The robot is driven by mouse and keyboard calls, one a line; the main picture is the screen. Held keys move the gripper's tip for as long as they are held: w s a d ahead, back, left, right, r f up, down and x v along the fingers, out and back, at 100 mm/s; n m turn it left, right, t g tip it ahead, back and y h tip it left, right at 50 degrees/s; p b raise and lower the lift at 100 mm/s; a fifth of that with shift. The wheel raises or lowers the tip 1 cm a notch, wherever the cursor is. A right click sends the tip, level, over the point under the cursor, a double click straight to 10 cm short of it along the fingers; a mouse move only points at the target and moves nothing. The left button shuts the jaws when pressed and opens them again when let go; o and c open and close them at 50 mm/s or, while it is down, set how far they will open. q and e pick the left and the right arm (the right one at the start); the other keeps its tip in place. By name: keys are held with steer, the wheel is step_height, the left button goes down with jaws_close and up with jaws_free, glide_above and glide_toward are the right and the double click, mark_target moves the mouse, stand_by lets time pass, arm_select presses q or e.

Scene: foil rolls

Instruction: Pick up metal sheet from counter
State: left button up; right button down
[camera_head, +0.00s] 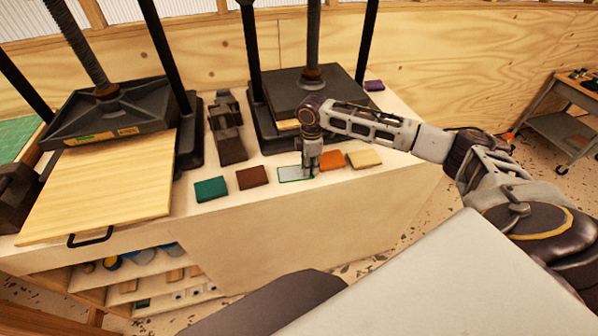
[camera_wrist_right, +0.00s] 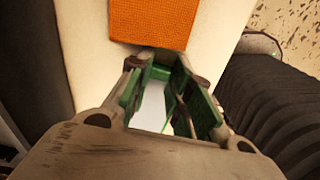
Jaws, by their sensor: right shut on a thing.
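The metal sheet (camera_head: 290,174) is a pale, shiny rectangle with a green edge, near the front edge of the white counter (camera_head: 300,212). My right gripper (camera_head: 311,173) points down at its right part and is shut on it. In the right wrist view, the sheet (camera_wrist_right: 152,108) shows pale between the fingers of my right gripper (camera_wrist_right: 163,76). The fingers hide part of it. I cannot tell whether it is lifted clear of the counter. My left gripper is not in view.
Teal (camera_head: 211,188) and brown (camera_head: 252,177) pieces lie left of the sheet; orange (camera_head: 331,159) and tan (camera_head: 366,158) pieces lie right. A black press (camera_head: 340,92) stands behind my right gripper. Another press (camera_head: 105,115) with a wooden board (camera_head: 105,185) stands at the left.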

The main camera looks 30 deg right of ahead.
steer(key=shift+r, duration=0.1)
step_height(320, 180, up, 10)
stand_by(0.7)
